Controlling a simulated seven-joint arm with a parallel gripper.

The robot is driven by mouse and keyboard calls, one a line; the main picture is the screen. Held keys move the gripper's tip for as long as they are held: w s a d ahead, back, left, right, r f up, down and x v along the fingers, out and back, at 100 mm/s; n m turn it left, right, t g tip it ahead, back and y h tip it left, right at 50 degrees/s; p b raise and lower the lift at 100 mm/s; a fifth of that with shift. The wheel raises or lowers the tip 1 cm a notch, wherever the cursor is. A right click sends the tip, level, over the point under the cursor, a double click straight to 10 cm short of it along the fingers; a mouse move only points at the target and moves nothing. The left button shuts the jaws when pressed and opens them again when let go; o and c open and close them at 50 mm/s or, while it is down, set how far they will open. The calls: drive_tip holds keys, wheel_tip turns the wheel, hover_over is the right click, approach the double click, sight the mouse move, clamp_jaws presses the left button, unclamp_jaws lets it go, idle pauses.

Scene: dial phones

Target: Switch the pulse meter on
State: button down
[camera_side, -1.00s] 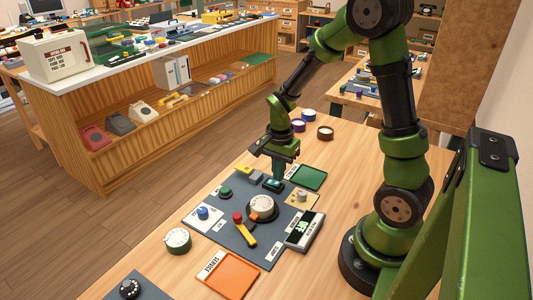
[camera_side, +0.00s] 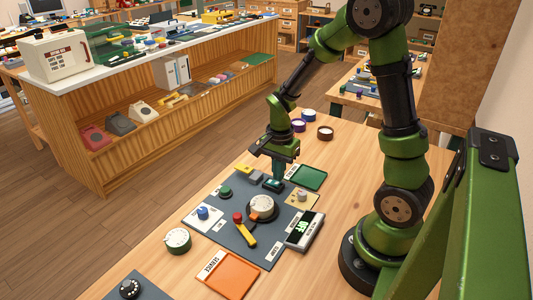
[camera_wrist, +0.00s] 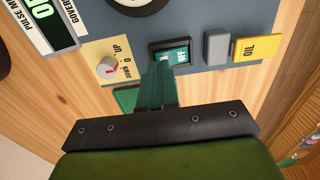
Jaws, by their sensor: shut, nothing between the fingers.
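A dark rocker switch with a teal face lettered "OFF" (camera_wrist: 172,54) sits on the grey panel (camera_wrist: 200,18). In the side view the switch (camera_side: 273,186) is at the panel's far end. My gripper (camera_wrist: 160,68) is shut and empty, its teal fingertips at the near edge of the rocker face. In the side view my gripper (camera_side: 278,178) points down right at the switch. I cannot tell whether the tips touch it. The pulse meter (camera_wrist: 58,22) is a box with green characters on a dark display, partly cut off; it also shows in the side view (camera_side: 304,231).

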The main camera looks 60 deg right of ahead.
sight(279, 184)
drive_tip(key=shift+f, duration=1)
idle(0.3)
drive_tip(key=shift+r, duration=3.55)
drive_tip(key=shift+s+a+f+n, duration=0.15)
drive_tip(key=shift+a+n, duration=0.05)
drive_tip(key=shift+n, duration=0.6)
drive_tip(key=s+a+r+n+t+y, duration=0.1)
drive_tip(key=s+a+r+n+t, duration=0.2)
drive_tip(key=a+r+n, duration=0.3)
drive_tip(key=s+a+r+n+t+y, duration=0.1)
drive_tip(key=s+a+r+n+t, duration=0.2)
drive_tip(key=a+r+n, duration=0.3)
wheel_tip(279, 184, up, 3)
drive_tip(key=shift+s+a+r+t, duration=0.1)
drive_tip(key=shift+s+a+t, duration=0.1)
drive_tip(key=shift+s+t, duration=0.3)
drive_tip(key=shift+w, duration=0.15)
